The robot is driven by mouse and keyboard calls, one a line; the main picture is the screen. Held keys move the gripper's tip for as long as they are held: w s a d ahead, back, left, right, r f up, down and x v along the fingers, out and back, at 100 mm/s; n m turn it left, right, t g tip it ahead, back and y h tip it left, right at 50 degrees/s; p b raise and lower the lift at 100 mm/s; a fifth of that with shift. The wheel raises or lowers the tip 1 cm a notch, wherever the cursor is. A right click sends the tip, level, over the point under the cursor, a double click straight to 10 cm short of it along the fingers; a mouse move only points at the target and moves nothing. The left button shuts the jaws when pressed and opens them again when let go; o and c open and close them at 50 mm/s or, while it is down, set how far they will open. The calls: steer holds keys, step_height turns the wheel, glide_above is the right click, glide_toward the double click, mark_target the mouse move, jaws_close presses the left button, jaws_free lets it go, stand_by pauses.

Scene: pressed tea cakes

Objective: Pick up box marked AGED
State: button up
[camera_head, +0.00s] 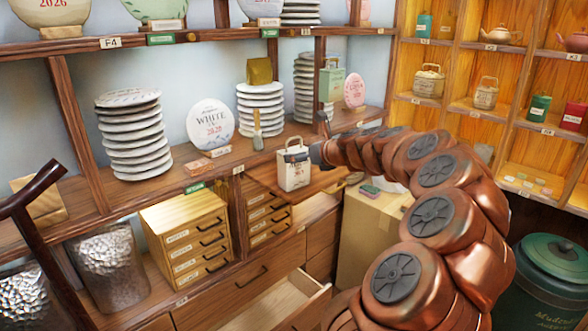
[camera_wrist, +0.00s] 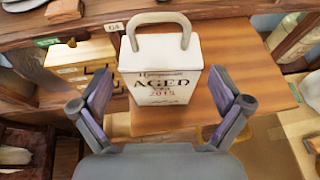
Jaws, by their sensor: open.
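The box marked AGED is white with a looped handle on top and dark and red lettering. In the wrist view the box (camera_wrist: 160,75) stands upright on a small wooden pull-out board (camera_wrist: 235,50), its lettered face towards me. My gripper (camera_wrist: 162,105) is open, with one finger on each side of the box's lower front, and I see no grip on it.
Stacks of wrapped cakes (camera_head: 130,135) and a round WHITE cake (camera_head: 211,124) stand on the shelf behind. A small drawer cabinet (camera_head: 185,240) is left of the board. An open drawer (camera_head: 280,305) juts out below. A cardboard box (camera_head: 368,235) stands to the right.

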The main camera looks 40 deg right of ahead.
steer(key=shift+f+x, duration=0.15)
steer(key=shift+x, duration=1.15)
steer(key=shift+f+x, duration=0.2)
steer(key=shift+x, duration=1.05)
steer(key=shift+s, duration=0.15)
steer(key=c, duration=0.9)
steer(key=shift+o, duration=0.2)
steer(key=shift+d+r, duration=0.1)
